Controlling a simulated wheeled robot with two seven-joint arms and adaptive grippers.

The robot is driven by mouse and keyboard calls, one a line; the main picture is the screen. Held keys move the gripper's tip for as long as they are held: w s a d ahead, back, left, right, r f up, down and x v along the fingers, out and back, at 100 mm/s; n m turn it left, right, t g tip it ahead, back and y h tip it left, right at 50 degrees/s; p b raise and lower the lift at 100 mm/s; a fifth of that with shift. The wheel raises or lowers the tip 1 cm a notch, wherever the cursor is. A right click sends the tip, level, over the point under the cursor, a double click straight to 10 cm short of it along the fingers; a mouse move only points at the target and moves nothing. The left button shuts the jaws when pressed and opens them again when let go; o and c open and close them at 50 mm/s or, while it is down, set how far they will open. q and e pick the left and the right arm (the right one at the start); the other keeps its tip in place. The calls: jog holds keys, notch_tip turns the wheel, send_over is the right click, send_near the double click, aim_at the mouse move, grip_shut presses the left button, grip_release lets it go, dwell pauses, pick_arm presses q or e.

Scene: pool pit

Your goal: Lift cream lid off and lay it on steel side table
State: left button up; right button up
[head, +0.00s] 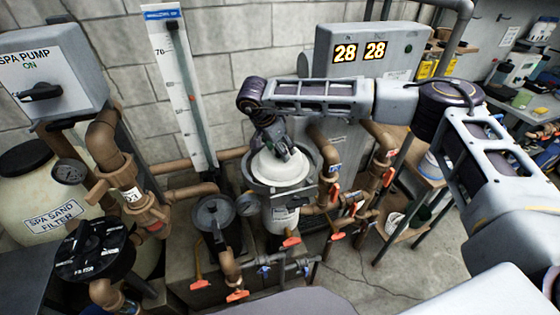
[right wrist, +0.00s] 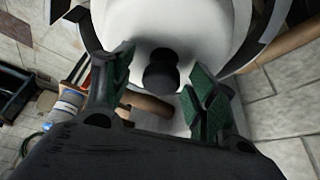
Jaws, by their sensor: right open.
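The cream lid (head: 277,172) sits on top of an upright canister (head: 281,214) among the pipes, in the middle of the head view. In the right wrist view the pale lid (right wrist: 155,22) fills the top, with a dark round knob (right wrist: 160,70) on it. My right gripper (head: 282,150) is over the lid, pointing down. In the right wrist view its green-padded fingers (right wrist: 160,78) are open, one on each side of the knob, with gaps. I cannot tell for sure which surface is the steel side table. My left gripper is not in view.
Brown pipes with orange handles (head: 291,242) crowd around the canister. A grey housing (head: 212,212) stands just left of it. A grey box with a 28 28 display (head: 395,47) is behind my arm. A brown-topped stand (head: 427,168) is at the right.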

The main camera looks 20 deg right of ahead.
jog(key=shift+c, duration=0.3)
grip_shut()
jog(key=shift+r, duration=0.15)
jog(key=shift+r+b, duration=0.95)
jog(key=shift+r, duration=3.95)
